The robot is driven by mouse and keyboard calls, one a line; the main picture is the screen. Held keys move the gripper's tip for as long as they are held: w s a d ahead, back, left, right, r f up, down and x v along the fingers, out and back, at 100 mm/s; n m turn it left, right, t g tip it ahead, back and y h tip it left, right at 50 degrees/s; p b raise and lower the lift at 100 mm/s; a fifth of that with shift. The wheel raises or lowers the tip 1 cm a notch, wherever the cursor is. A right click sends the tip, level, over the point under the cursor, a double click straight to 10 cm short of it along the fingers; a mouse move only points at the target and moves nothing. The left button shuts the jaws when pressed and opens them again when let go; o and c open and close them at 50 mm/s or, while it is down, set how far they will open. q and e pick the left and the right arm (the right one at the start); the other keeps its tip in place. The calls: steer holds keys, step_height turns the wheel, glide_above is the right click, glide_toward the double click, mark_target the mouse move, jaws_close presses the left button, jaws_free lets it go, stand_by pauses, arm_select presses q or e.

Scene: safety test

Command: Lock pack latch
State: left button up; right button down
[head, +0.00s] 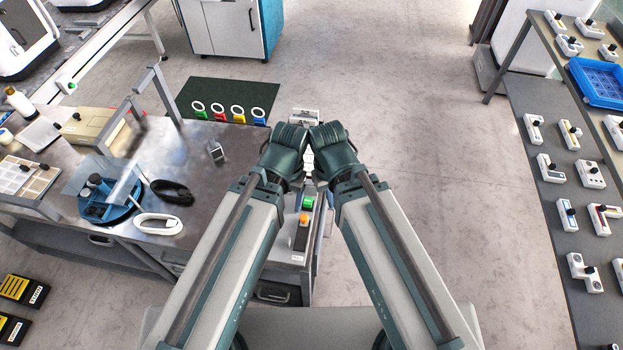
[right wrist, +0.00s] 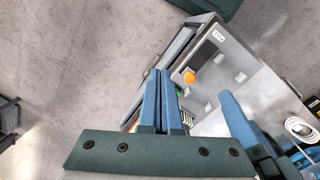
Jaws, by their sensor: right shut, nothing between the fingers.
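No pack latch can be made out for certain. A grey unit with an orange button (right wrist: 189,76) and a label stands at the table's right end; the button also shows in the head view (head: 303,218), near a green one (head: 308,202). My right gripper (right wrist: 159,76) is shut and empty, its two blue fingers together over the unit's edge. In the head view its fingers are mostly hidden under the wrist. My left gripper's wrist is beside it, almost touching. A separate blue finger in the right wrist view (right wrist: 237,120) seems to be my left gripper's; its opening cannot be told.
A right-hand bench (head: 545,205) bears several small devices and a blue crate (head: 600,82). The floor between is clear.

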arm_select(q)
step_height(320, 180, down, 4)
steer(key=b, duration=0.3)
steer(key=shift+r, duration=0.2)
arm_select(e)
steer(key=w+d+n+y, duration=0.2)
steer(key=w+d+y, duration=0.2)
steer(key=w, duration=0.4)
steer(key=w+d+n+y, duration=0.2)
steer(key=w+d+y, duration=0.2)
steer(key=w, duration=0.5)
steer(key=shift+d+t, duration=0.25)
steer(key=shift+t, duration=0.15)
steer(key=shift+w, duration=0.1)
arm_select(q)
step_height(320, 180, down, 9)
steer(key=b, duration=0.9)
steer(key=shift+r, duration=0.1)
arm_select(e)
steer(key=s+a+f, duration=0.2)
steer(key=a+f, duration=0.7)
steer(key=shift+w, duration=0.1)
